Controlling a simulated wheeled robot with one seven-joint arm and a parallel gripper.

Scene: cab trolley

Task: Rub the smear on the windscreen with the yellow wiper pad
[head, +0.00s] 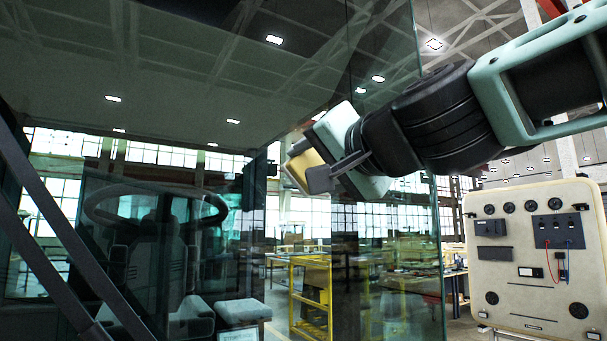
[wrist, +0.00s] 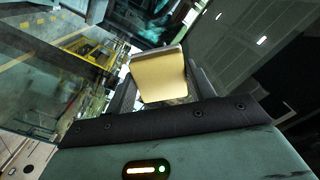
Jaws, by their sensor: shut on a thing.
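My gripper (head: 330,172) is shut on the yellow wiper pad (head: 303,167) and holds it raised near the glass of the cab. In the wrist view the pad (wrist: 160,79) sits between the two fingers, its yellow face filling the middle. The windscreen (head: 200,130) is the large clear pane at the left and middle of the head view. Whether the pad touches the glass I cannot tell. I cannot make out a smear on the glass in either view.
Behind the glass are a steering wheel (head: 155,205) and a seat. A yellow trolley (head: 312,295) stands beyond. A beige instrument panel (head: 533,255) stands at the right. A dark slanted bar (head: 60,225) crosses the left side.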

